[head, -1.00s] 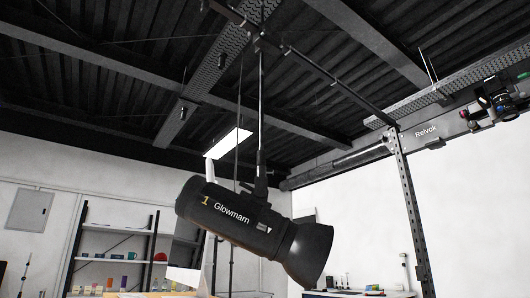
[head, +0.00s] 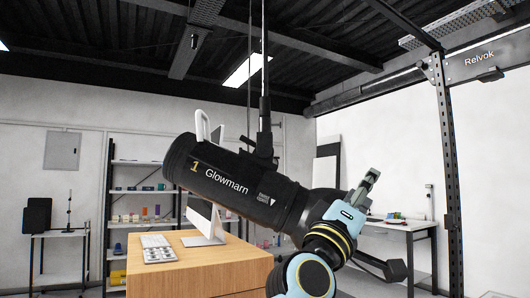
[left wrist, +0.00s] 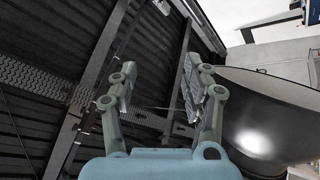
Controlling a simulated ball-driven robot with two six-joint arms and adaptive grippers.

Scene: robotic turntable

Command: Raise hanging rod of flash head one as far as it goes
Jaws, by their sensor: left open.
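The black flash head one (head: 225,180), marked "1 Glowmarn", hangs tilted with its wide front end low and to the right. My left gripper (head: 368,183) is in front of the head's front end, right of and below the rod, and hides part of the reflector. In the left wrist view my left gripper (left wrist: 167,80) is open and empty, pointing up towards the ceiling. The dark reflector (left wrist: 268,120) is close on its right. My right gripper is not seen.
A dark perforated post (head: 449,170) stands at right, with a worktable (head: 405,228) behind. Free air surrounds the rod.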

